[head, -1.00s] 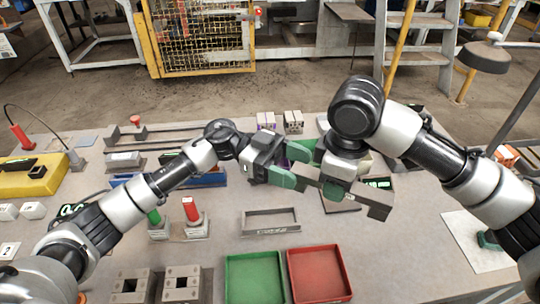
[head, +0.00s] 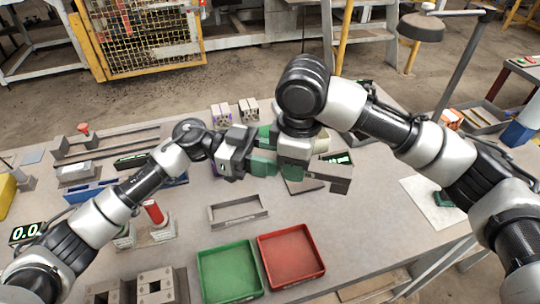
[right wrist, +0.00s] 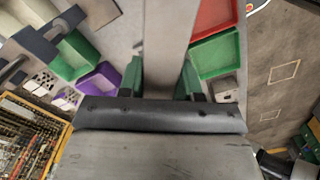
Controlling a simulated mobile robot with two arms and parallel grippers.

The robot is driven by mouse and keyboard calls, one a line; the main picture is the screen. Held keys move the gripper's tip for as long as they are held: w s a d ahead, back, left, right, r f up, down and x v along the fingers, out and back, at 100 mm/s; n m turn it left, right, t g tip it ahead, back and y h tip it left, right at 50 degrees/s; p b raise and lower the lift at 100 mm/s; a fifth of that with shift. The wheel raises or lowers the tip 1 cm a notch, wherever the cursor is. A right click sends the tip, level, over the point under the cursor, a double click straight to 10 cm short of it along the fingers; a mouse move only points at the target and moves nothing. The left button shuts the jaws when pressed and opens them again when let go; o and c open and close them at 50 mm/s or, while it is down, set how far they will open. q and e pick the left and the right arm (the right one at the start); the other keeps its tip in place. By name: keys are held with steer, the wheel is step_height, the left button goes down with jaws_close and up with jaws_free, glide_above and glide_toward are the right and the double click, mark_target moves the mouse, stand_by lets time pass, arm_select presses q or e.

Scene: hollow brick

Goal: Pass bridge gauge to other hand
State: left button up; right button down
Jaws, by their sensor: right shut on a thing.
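The bridge gauge (head: 325,174) is a grey, flat bar with a stepped end, held above the table in the head view. My right gripper (head: 294,160) is shut on it. In the right wrist view the grey bar (right wrist: 168,45) runs up between the green fingertips of my right gripper (right wrist: 165,80). My left gripper (head: 265,150) is close on the left of my right gripper, at the gauge's other end. Its green fingertips look apart. My right gripper partly hides that end, so I cannot tell whether the left fingers touch the gauge.
A green tray (head: 229,272) and a red tray (head: 291,257) stand at the table's front. A shallow grey frame (head: 239,212) lies behind them. Blocks with a red-handled piece (head: 154,213) stand left of it. A white sheet (head: 428,198) lies at the right.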

steer(key=c, duration=0.8)
jaws_free()
steer(key=shift+s+a, duration=0.1)
steer(key=shift+a, duration=0.15)
steer(key=shift+o, duration=0.6)
steer(key=shift+d, duration=0.1)
